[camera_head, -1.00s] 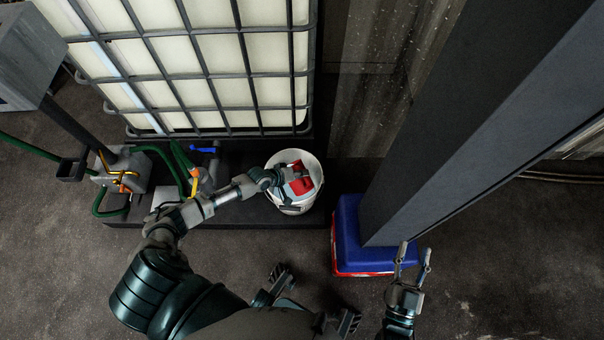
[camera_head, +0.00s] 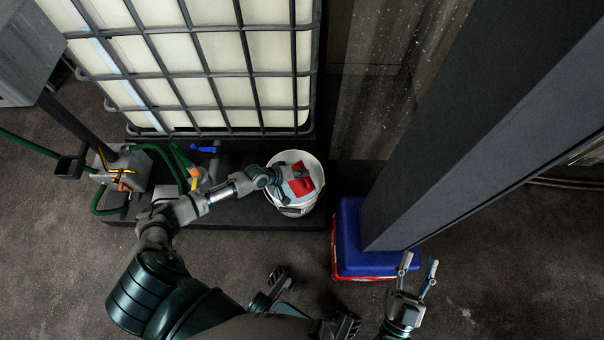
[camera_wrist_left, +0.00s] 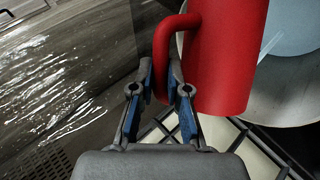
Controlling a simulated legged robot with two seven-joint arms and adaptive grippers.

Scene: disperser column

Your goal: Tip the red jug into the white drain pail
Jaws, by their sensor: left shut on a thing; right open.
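The red jug (camera_head: 301,187) is over the mouth of the white drain pail (camera_head: 292,210), tilted. In the left wrist view the jug (camera_wrist_left: 228,60) fills the upper right, with its handle (camera_wrist_left: 162,60) between the fingers. My left gripper (camera_head: 280,176) is shut on that handle; it also shows in the left wrist view (camera_wrist_left: 162,95). The pail's rim (camera_wrist_left: 290,115) shows behind the jug there, with something pale blue inside it. Whether liquid is leaving the jug is unclear. My right gripper (camera_head: 418,272) is open and empty at the lower right.
A caged white tank (camera_head: 210,65) stands behind on a dark platform (camera_head: 240,216), which also bears the pail. A valve with green hoses (camera_head: 120,170) is at left. A blue-lidded red box (camera_head: 350,245) sits by a thick dark beam (camera_head: 480,120). Floor at lower left is clear.

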